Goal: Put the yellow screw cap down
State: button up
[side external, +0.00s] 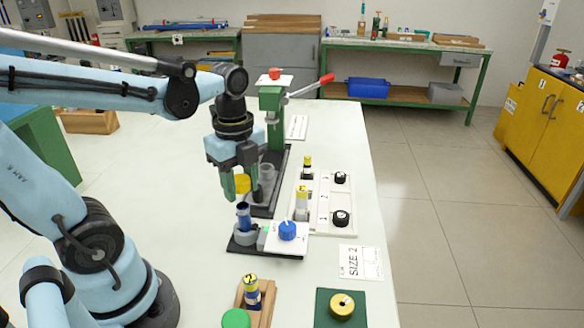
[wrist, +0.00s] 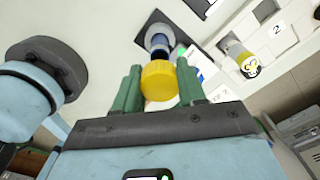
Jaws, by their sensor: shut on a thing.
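The yellow screw cap (side external: 243,184) is between the green fingers of my gripper (side external: 241,182), which is shut on it. In the wrist view the cap (wrist: 159,82) sits between the two fingertips (wrist: 160,72). In the side view the cap is above a blue-banded cylinder (side external: 243,214) that stands upright in a grey round holder (side external: 244,236). That cylinder also shows just past the cap in the wrist view (wrist: 159,42). A small gap seems to show between the cap and the cylinder.
The holder's black base carries a blue knob (side external: 287,230). A press with a red lever (side external: 309,86) stands behind. A white numbered rack (side external: 322,205) is to the right. In front are a wooden block (side external: 266,306), a green disc (side external: 236,318) and a green mat (side external: 323,312). The left table is mostly clear.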

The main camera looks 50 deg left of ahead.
jog(key=shift+w+d+r+n, duration=0.1)
jog(key=shift+w+r+n, duration=0.2)
jog(key=shift+n, duration=0.4)
jog(key=w+d+r+n, duration=0.45)
jog(key=w+n, duration=0.25)
jog(key=n, duration=0.9)
jog(key=w+d+f, duration=0.5)
jog(key=w+d, duration=0.3)
jog(key=w, duration=0.4)
jog(key=shift+m, duration=0.3)
jog(key=w+a+f, duration=0.1)
jog(key=a+f, duration=0.1)
jog(key=a, duration=0.1)
jog(key=w+a+f, duration=0.2)
jog(key=a, duration=0.1)
jog(key=w+a+f, duration=0.2)
jog(key=a, duration=0.1)
jog(key=shift+w+a+f, duration=0.2)
jog(key=shift+f, duration=0.2)
jog(key=shift+a+f, duration=0.1)
jog(key=shift+f, duration=1.95)
jog(key=shift+f, duration=0.1)
